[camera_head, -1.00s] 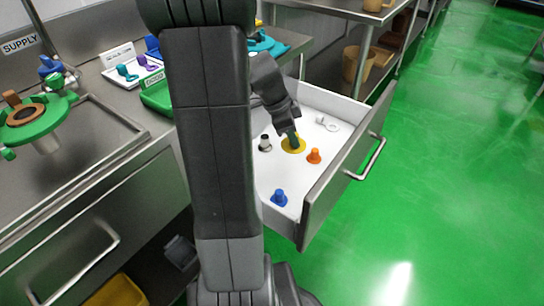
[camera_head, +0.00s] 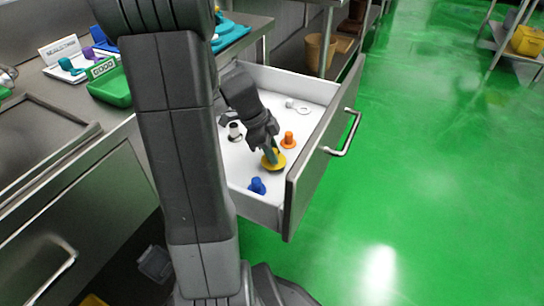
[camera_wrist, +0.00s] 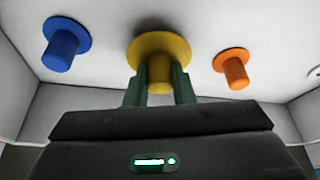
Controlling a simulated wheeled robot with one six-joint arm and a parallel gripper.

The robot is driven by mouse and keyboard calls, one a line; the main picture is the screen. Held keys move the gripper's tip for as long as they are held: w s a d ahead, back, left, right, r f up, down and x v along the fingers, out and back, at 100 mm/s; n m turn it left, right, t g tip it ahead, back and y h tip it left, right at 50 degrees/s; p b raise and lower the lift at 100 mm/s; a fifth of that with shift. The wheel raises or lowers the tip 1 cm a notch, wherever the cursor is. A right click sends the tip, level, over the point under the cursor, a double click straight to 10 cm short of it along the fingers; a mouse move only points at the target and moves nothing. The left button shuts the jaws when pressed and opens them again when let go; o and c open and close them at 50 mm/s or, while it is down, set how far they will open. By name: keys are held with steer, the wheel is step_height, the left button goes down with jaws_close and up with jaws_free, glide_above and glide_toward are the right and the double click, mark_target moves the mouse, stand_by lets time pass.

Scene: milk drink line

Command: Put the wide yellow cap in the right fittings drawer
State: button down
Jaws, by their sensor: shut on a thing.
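The wide yellow cap (camera_head: 274,163) is inside the open drawer (camera_head: 324,140), close to its white floor; I cannot tell whether it touches the floor. My gripper (camera_head: 270,152) reaches down into the drawer and is shut on the cap's stem. In the wrist view the cap (camera_wrist: 160,50) shows its broad disc, with my green fingers (camera_wrist: 160,88) on both sides of its stem.
A blue cap (camera_head: 257,186), an orange cap (camera_head: 289,140), a black-and-white fitting (camera_head: 235,131) and a white ringed piece (camera_head: 298,106) are in the same drawer. A green tray (camera_head: 110,83) sits on the counter. Open green floor lies to the right.

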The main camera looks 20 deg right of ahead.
steer(key=shift+f, duration=0.65)
steer(key=shift+f, duration=0.15)
steer(key=c, duration=1.2)
jaws_free()
steer(key=shift+c, duration=0.2)
steer(key=p+v, duration=0.3)
steer(key=v, duration=0.9)
steer(key=shift+p, duration=0.35)
steer(key=shift+w, duration=0.15)
